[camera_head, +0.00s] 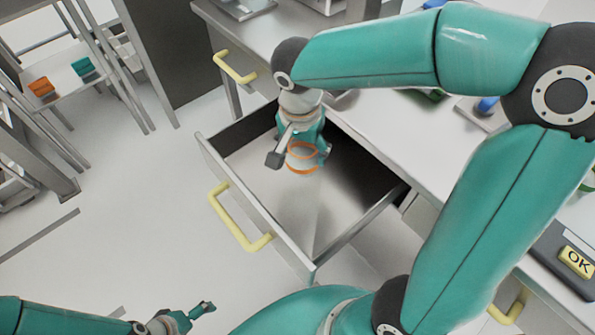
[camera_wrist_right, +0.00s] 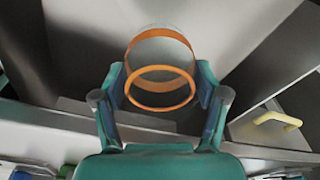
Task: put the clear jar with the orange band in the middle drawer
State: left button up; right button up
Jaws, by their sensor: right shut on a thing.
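The clear jar with the orange band (camera_head: 302,160) is held in my right gripper (camera_head: 304,147), over the inside of the open drawer (camera_head: 245,220). In the right wrist view the jar (camera_wrist_right: 160,62) sits between the two fingers of the right gripper (camera_wrist_right: 161,98), which are shut on it. The drawer has a yellow handle (camera_head: 240,222) and is pulled out from the counter; its visible floor looks empty. I cannot tell whether the jar touches the drawer floor. My left gripper (camera_head: 190,315) is at the bottom left, away from the drawer, apparently empty; its finger gap is unclear.
Another yellow handle (camera_head: 235,68) is on the closed drawer to the upper left, and one more (camera_head: 508,306) is at the lower right. A device marked OK (camera_head: 577,262) lies on the counter at right. A rack (camera_head: 62,90) with orange and teal items stands at left.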

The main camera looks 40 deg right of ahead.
aim_at(300, 145)
jog(key=shift+f+b, duration=0.5)
jog(key=shift+f, duration=2.65)
jog(key=shift+f, duration=0.15)
jog(key=o, duration=1.3)
jog(key=shift+r, duration=0.35)
jog(key=r, duration=0.3)
jog(key=a+r+p, duration=0.1)
jog(key=r, duration=0.3)
jog(key=r+p, duration=0.1)
jog(key=r, duration=0.3)
jog(key=shift+s+a+r, duration=0.15)
jog(key=shift+s+r, duration=0.1)
jog(key=shift+s, duration=0.1)
